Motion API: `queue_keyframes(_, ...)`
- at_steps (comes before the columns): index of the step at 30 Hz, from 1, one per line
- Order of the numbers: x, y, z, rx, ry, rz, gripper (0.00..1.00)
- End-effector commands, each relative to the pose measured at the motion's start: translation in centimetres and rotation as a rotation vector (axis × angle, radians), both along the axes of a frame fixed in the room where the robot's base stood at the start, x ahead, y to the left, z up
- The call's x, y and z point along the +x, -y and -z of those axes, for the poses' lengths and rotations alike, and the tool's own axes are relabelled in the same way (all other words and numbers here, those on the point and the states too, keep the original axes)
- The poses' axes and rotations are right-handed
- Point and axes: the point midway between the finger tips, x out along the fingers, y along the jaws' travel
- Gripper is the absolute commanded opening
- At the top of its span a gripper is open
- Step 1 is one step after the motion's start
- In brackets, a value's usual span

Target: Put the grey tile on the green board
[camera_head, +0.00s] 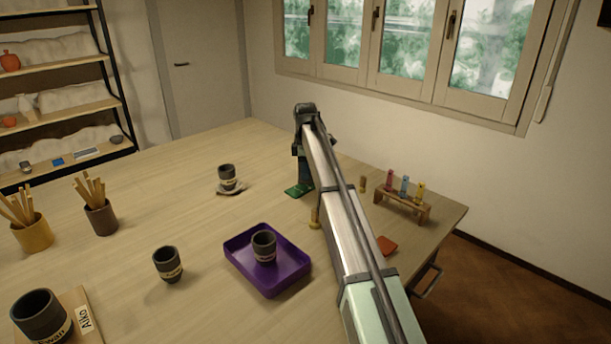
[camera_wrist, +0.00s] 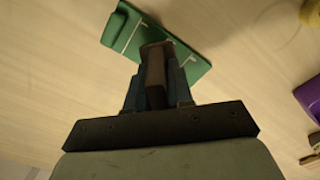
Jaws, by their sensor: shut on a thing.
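The green board (camera_head: 297,190) lies on the table below my gripper, partly hidden by my arm. In the wrist view the green board (camera_wrist: 122,27) has white lines on it and spreads beyond the fingertips. My gripper (camera_wrist: 157,82) points down and is shut on a dark grey-brown piece, the grey tile (camera_wrist: 155,68), which is held between the bluish fingers. The tile's far end overlaps the board in the wrist view. I cannot tell whether it touches the board. In the head view my gripper (camera_head: 305,181) is mostly hidden by my arm, and the tile cannot be made out.
A purple tray (camera_head: 240,244) holding a dark cup (camera_head: 264,247) stands nearer. Another cup (camera_head: 227,175) is on a saucer left of the board. A wooden rack (camera_head: 402,206) with coloured tubes and a red piece (camera_head: 387,245) lie to the right.

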Motion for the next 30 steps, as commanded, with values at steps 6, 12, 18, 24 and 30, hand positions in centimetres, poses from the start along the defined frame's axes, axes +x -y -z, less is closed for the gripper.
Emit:
queue_keyframes(6,0.0,0.0,1.7,0.0,0.0,0.0,0.0)
queue_keyframes(12,0.0,0.0,1.7,0.0,0.0,0.0,0.0)
queue_keyframes(18,0.0,0.0,2.0,0.0,0.0,0.0,0.26)
queue_keyframes(24,0.0,0.0,2.0,0.0,-0.001,0.0,0.45)
queue_keyframes(30,0.0,0.0,2.0,0.0,-0.001,0.0,0.47)
